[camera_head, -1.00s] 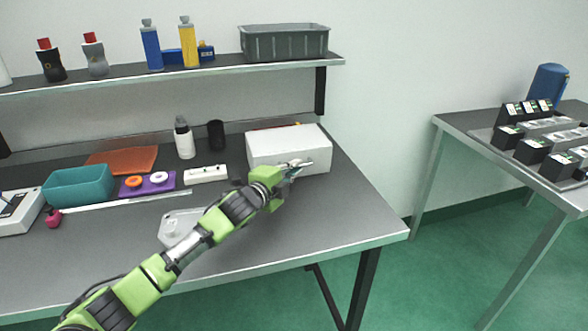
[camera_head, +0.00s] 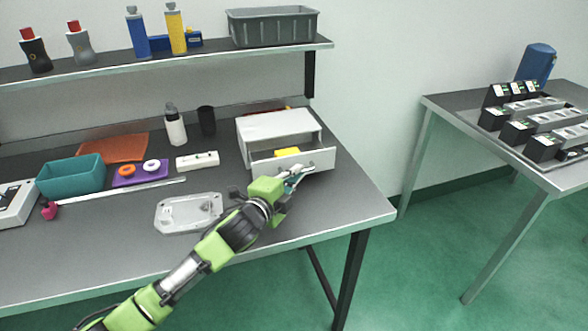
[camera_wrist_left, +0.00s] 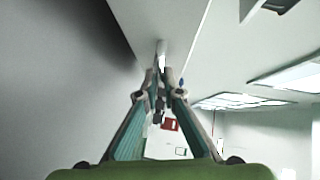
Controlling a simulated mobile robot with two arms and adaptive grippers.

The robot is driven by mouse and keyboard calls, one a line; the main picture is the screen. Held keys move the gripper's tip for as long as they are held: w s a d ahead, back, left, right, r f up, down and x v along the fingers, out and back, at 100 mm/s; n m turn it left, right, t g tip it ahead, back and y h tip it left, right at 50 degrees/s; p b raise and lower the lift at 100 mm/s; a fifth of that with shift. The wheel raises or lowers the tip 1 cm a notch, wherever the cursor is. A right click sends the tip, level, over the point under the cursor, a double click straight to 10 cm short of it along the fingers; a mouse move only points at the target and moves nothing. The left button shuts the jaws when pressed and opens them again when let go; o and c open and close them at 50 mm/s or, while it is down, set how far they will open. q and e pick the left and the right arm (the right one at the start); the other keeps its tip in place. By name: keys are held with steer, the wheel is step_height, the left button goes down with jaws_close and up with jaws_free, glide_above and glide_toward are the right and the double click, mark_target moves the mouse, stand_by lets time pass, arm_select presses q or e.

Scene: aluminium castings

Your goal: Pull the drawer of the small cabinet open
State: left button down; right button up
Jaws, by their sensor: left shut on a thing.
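The small white cabinet (camera_head: 272,126) stands at the back right of the workbench. Its drawer (camera_head: 318,161) is pulled partly out toward the front, and a yellow thing (camera_head: 287,152) shows inside it. My left gripper (camera_head: 298,172) is at the drawer front, shut on the handle, which it mostly hides in the head view. In the left wrist view the two fingers (camera_wrist_left: 160,90) close on a pale handle (camera_wrist_left: 162,50) against the drawer front. My right gripper is not in view.
A grey casting (camera_head: 188,212) lies on the bench left of my left arm. A white block (camera_head: 197,160), a purple tray (camera_head: 140,173), a teal bin (camera_head: 70,176) and bottles stand farther left. The bench's front right corner (camera_head: 370,205) is clear.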

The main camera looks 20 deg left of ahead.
arm_select(q)
steer(key=c, duration=2.2)
jaws_free()
steer(key=v, duration=1.2)
